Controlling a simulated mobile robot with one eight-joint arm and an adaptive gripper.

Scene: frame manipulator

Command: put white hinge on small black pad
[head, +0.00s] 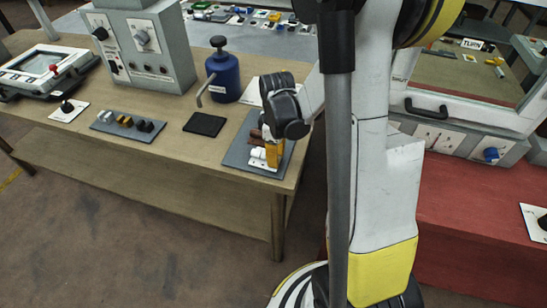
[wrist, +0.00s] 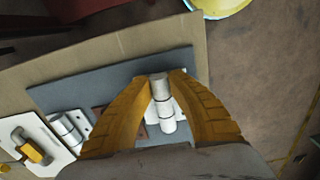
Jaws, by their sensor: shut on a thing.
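The small black pad (head: 205,124) lies flat and bare on the wooden table, left of my gripper in the head view. My gripper (head: 272,155) points down over the grey mat (head: 236,157) at the table's right end. In the wrist view, its yellow fingers (wrist: 163,80) are closed around a white hinge (wrist: 161,92), whose barrel shows between the fingertips. Whether this hinge touches the mat is unclear. Another white hinge (wrist: 70,128) lies on the mat to the left, with a brown hinge partly hidden behind a finger.
A blue bottle (head: 224,78) with a spout stands behind the pad. A grey strip with small parts (head: 128,124) lies left of the pad, and a grey control box (head: 145,50) stands behind it. The table's right edge is close to my gripper.

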